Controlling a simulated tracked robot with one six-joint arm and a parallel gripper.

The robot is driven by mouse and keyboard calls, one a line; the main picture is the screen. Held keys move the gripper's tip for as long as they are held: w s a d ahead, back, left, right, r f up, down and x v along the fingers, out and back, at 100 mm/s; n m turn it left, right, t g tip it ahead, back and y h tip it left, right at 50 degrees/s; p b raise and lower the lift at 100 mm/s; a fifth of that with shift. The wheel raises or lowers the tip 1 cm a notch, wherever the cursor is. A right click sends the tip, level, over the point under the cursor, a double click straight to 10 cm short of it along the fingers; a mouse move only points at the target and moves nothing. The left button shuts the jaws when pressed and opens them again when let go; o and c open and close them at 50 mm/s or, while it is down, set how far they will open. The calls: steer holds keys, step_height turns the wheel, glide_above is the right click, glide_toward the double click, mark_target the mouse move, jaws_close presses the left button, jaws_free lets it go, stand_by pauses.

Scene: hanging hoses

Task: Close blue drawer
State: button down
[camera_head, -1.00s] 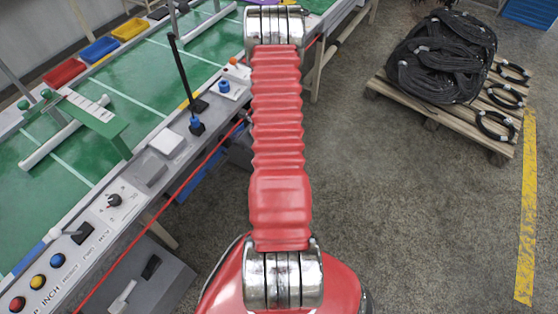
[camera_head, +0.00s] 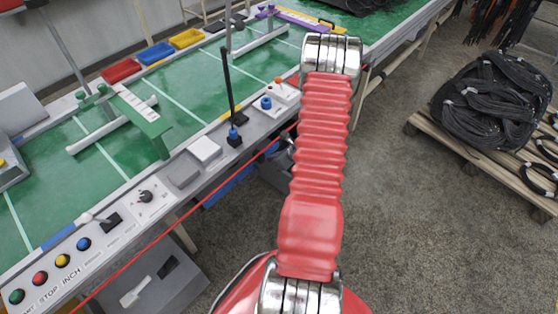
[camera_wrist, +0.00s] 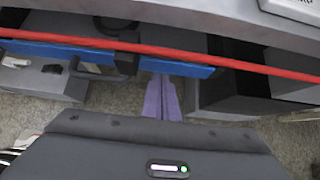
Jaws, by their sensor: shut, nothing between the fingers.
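The blue drawer (camera_head: 230,186) is under the front edge of the workbench in the head view, partly hidden by the bench and my arm. In the wrist view, blue front panels (camera_wrist: 90,51) run across below the bench edge, and a second blue stretch (camera_wrist: 190,69) lies to their right. My gripper (camera_wrist: 161,80) shows as purple fingers, shut and empty. Its tips meet the lower edge of the right blue stretch in the picture. I cannot tell whether they touch it. How far the drawer stands out is unclear.
A red cord (camera_wrist: 240,65) runs along the bench front, across the blue panels. A dark box (camera_wrist: 230,95) stands right of my fingers. A grey cabinet (camera_head: 150,285) stands under the bench at left. A pallet (camera_head: 470,165) with black hoses is at right, with clear floor between.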

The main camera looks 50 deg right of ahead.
steer(key=s+v, duration=0.1)
steer(key=v, duration=1)
steer(key=shift+f, duration=0.35)
steer(key=s+a+r+m+g, duration=0.1)
steer(key=s+a+r+m, duration=0.1)
steer(key=a+r+m, duration=1.5)
steer(key=s+a+r+m+g, duration=0.2)
steer(key=a+r+m, duration=1.5)
steer(key=a, duration=0.7)
steer(key=shift+a+r+m, duration=0.15)
steer(key=shift+a+m, duration=0.15)
steer(key=shift+m, duration=0.4)
steer(key=shift+d, duration=0.1)
